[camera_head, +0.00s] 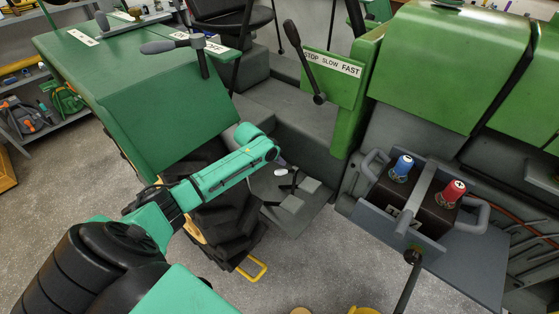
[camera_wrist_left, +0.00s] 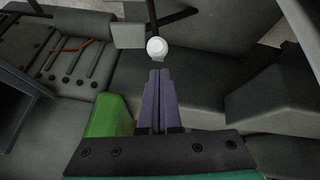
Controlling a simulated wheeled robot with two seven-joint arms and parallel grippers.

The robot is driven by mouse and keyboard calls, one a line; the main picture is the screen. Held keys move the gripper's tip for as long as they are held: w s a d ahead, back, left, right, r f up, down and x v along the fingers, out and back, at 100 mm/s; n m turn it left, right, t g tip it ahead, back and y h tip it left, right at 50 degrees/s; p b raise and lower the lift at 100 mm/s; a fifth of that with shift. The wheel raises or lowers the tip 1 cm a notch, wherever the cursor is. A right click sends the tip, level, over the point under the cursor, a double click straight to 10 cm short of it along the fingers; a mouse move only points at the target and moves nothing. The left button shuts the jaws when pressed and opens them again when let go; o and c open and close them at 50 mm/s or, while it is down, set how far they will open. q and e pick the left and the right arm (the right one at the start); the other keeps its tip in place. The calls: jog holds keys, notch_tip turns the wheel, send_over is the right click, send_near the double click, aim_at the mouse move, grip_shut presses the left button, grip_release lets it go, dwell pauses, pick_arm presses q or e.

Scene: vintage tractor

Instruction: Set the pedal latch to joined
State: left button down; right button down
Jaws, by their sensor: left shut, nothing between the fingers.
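The pedal latch shows as a small white knob (camera_head: 281,172) with a dark lever beside two grey pedals (camera_head: 309,185) on the tractor's footplate. In the left wrist view the white round knob (camera_wrist_left: 156,46) is just beyond the fingertips, with a dark bar behind it and a grey pedal pad (camera_wrist_left: 128,35) at its left. My left gripper (camera_wrist_left: 159,72) is shut and empty, its purple fingers pointing at the knob with a small apparent gap. In the head view its fingers are hidden behind my green wrist. My right gripper is not in view.
The green fender (camera_head: 165,100) stands left of the footwell, above the dark rear tyre (camera_head: 225,215). A green panel marked STOP SLOW FAST (camera_head: 332,64) with a lever rises behind. A battery (camera_head: 415,205) with blue and red terminals sits in a grey tray at right.

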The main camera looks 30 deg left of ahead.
pick_arm(q)
jog(key=shift+s+f, duration=0.1)
jog(key=shift+s, duration=0.2)
jog(key=shift+f, duration=0.1)
jog(key=shift+w, duration=0.1)
jog(key=shift+s+a+f+t+p, duration=0.1)
jog(key=shift+s+f+t+p, duration=0.3)
jog(key=shift+s+p, duration=0.15)
jog(key=shift+s+f+t+p, duration=0.3)
jog(key=shift+s+f+p, duration=0.1)
jog(key=shift+s, duration=0.25)
jog(key=f, duration=0.1)
jog(key=s+f, duration=0.2)
jog(key=shift+a+f, duration=0.1)
jog(key=shift+f, duration=0.25)
